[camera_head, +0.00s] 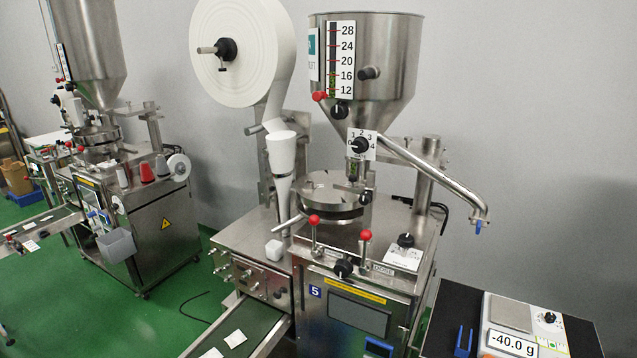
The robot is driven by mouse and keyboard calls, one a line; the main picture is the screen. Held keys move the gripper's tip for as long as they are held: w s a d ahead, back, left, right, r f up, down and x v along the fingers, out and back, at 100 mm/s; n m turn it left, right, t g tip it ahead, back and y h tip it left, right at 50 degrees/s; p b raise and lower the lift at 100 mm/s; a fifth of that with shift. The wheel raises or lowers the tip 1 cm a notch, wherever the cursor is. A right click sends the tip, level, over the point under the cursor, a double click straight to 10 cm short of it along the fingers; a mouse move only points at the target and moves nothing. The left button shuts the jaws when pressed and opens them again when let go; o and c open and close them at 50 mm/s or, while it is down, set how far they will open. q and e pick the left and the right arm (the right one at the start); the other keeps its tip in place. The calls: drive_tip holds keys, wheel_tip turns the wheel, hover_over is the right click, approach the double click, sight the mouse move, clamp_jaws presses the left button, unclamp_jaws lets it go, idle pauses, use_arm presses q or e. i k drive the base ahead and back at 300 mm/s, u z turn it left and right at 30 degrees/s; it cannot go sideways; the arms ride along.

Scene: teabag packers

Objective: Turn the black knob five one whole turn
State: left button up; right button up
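One front black knob (343,268) sits at the top edge of the front, above the dark screen. A black dial knob (360,146) sits on a white numbered plate below the hopper. I cannot tell from the picture which one is knob five. Neither of my grippers is in view.
Two red-tipped levers (314,220) (366,235) flank the front knob. A steel pipe (440,178) reaches out to the right. A scale (520,338) reading -40.0 g stands on a black table at lower right. A second machine (125,200) stands at left.

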sight(344, 268)
drive_tip(key=u, duration=0.2)
drive_tip(key=i, duration=0.95)
drive_tip(key=z, duration=0.6)
